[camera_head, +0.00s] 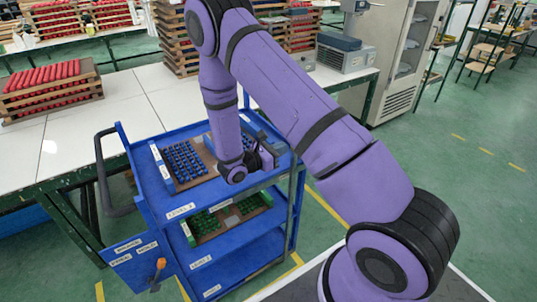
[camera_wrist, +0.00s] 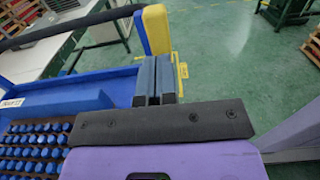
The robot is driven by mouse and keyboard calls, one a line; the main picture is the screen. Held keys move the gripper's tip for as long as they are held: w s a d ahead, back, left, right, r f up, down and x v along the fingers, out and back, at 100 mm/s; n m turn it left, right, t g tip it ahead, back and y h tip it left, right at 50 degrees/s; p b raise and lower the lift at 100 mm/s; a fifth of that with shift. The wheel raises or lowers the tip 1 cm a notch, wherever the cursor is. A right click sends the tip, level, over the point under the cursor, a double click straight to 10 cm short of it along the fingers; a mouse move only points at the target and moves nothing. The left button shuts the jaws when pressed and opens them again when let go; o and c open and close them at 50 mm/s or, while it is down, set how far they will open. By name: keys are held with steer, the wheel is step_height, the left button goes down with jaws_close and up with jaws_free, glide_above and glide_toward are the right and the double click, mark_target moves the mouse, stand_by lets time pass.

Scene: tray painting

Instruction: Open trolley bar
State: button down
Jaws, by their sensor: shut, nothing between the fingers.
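The blue trolley (camera_head: 168,212) stands beside the white table, with shelves labelled by level. A black looped handle (camera_head: 108,180) is on its left side. In the wrist view a dark padded bar (camera_wrist: 70,24) crosses the upper left, and a blue-and-yellow upright piece (camera_wrist: 157,30) stands just beyond my fingertips. I cannot tell which of these is the trolley bar, or whether my fingers touch the upright. My gripper (camera_head: 265,153) is over the right part of the top shelf; in the wrist view its grey fingers (camera_wrist: 156,72) are together and empty.
A tray of blue pieces (camera_head: 185,163) sits on the top shelf, and a tray of green pieces (camera_head: 228,218) on the shelf below. A blue labelled panel (camera_head: 122,262) with an orange knob (camera_head: 160,264) is at the front left. Green floor (camera_head: 490,200) is open to the right.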

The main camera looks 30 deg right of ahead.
steer(key=shift+d, duration=1.15)
steer(key=shift+d, duration=0.1)
steer(key=shift+w+d, duration=0.1)
steer(key=shift+d, duration=2.05)
steer(key=shift+r, duration=0.1)
steer(key=shift+a, duration=0.4)
steer(key=a, duration=1.3)
steer(key=shift+s+a, duration=0.2)
steer(key=shift+a, duration=0.15)
